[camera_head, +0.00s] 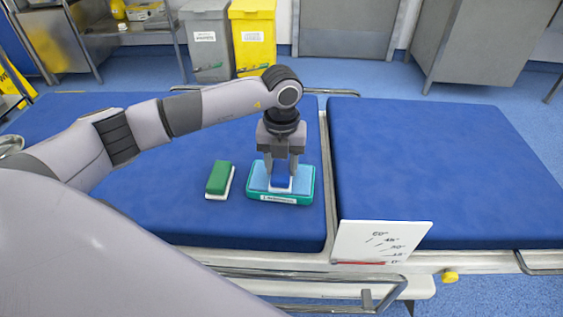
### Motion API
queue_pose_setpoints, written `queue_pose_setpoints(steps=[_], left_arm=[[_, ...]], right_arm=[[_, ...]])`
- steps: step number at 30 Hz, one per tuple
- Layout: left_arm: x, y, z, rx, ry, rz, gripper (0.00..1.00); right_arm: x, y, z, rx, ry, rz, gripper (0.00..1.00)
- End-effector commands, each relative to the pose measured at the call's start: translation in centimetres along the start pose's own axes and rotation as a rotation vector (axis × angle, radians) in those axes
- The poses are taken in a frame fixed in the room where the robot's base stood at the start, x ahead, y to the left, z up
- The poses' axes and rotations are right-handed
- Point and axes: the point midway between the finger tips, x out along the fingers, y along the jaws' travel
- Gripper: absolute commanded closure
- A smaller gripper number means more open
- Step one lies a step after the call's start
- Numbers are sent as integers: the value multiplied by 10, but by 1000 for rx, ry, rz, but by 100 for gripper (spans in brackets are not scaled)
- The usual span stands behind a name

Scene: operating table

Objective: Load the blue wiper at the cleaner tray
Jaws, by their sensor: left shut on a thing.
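The cleaner tray (308,191) is a teal-rimmed tray with a light blue inside, lying on the blue operating table mattress near its front edge. My left gripper (281,178) points down over the tray, shut on the blue wiper (281,182). The wiper shows as a dark blue block with a white part at its base, between the fingers. It appears to be within the tray's outline; whether it touches the tray floor I cannot tell. A green wiper (218,178) with a white base lies on the mattress just left of the tray. My right gripper is not in view.
The operating table has two blue mattress sections, and the right section (430,165) is bare. A white angle-scale plate (380,241) stands at the front edge by the metal rail. Grey (207,40) and yellow (252,35) bins stand behind.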

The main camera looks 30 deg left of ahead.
Motion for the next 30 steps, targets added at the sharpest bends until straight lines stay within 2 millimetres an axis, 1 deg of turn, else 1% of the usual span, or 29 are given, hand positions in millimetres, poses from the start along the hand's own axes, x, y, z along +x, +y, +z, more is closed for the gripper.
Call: queue_pose_setpoints(steps=[4,8,30], left_arm=[[1,0,-1,0,2,2,80],[-6,0,-1,0,2,2,80],[-67,0,0,0,1,1,80]], right_arm=[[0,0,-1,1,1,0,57],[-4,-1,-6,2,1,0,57],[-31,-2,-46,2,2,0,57]])
